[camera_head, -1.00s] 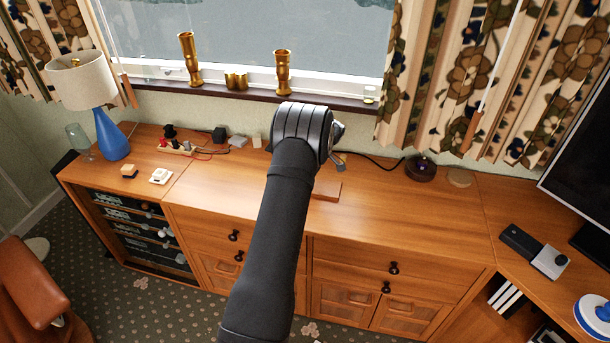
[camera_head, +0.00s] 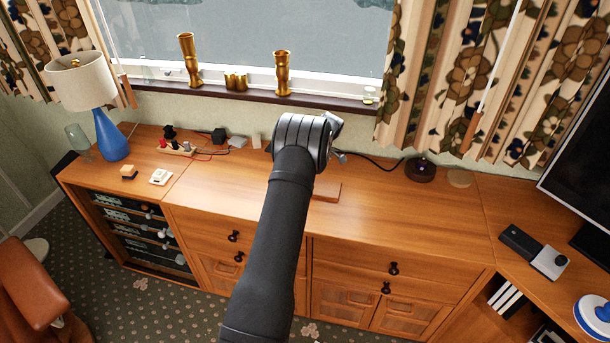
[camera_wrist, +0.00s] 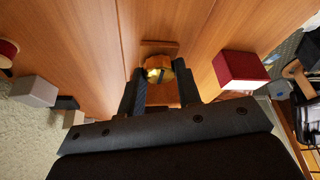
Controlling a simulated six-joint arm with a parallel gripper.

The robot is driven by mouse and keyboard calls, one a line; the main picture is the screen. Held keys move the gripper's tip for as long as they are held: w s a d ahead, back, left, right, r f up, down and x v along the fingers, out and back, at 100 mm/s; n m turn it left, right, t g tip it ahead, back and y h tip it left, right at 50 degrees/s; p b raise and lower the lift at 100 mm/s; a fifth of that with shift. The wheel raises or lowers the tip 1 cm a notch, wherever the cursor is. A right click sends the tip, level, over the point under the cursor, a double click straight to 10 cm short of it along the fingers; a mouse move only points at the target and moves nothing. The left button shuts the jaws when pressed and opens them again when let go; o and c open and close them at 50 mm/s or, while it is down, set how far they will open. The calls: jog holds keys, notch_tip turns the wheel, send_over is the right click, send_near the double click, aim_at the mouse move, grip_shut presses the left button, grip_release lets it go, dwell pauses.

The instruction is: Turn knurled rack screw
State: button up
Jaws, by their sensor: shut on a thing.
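In the wrist view a round brass-coloured knob, the knurled rack screw (camera_wrist: 158,63), sits at a small wooden block (camera_wrist: 159,46). My gripper (camera_wrist: 160,77) has its two dark fingers on either side of the knob and is shut on it. The knob's lower part is hidden by shadow and the gripper. In the head view my arm covers the screw and the fingertips. Part of a flat wooden piece (camera_head: 328,191) shows on the cabinet top just right of my arm.
The long wooden cabinet top (camera_head: 420,225) has wide clear room to the right. A dark round puck (camera_head: 420,169) and a cable lie behind. A power strip (camera_head: 176,148) and a blue lamp (camera_head: 111,137) stand left. In the wrist view a red-topped box (camera_wrist: 240,66) is at right.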

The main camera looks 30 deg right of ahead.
jog(key=o, duration=0.7)
jog(key=v, duration=1.7)
jog(key=shift+d, duration=0.2)
jog(key=shift+s+r, duration=0.1)
